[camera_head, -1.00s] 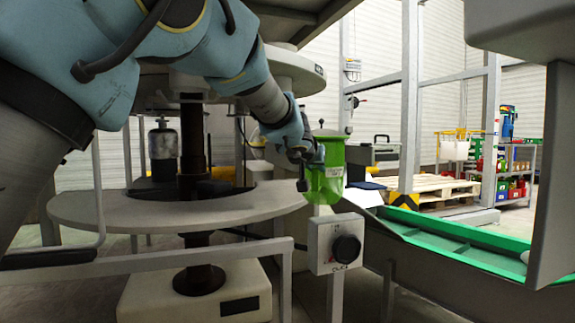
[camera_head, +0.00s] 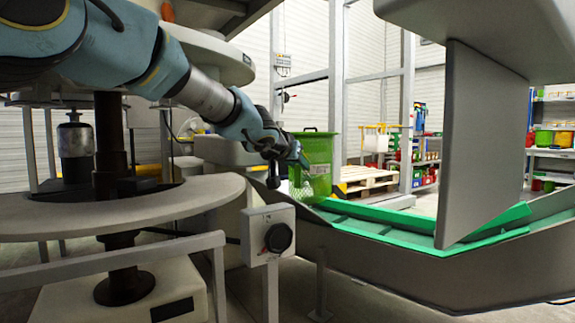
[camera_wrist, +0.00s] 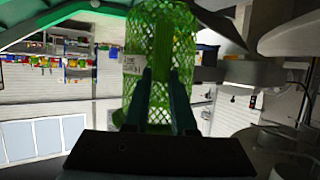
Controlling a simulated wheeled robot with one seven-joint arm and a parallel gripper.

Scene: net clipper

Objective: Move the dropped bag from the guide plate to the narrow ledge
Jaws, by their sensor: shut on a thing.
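A green net bag (camera_head: 311,178) with a small white label hangs from my gripper (camera_head: 297,158) in the head view, in the air near the left end of the green-lined trough. In the wrist view the green mesh bag (camera_wrist: 165,35) fills the upper middle, and the two dark fingers of my gripper (camera_wrist: 163,88) are shut on it. Its label is at its left side there. I cannot tell for sure which surface is the guide plate or the narrow ledge.
The green-lined trough (camera_head: 390,228) runs across the right, below a large grey panel (camera_head: 485,140). A control box with a black knob (camera_head: 268,236) stands in front, below the bag. A round grey table (camera_head: 190,200) is at left. Pallets (camera_head: 365,177) and shelves are behind.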

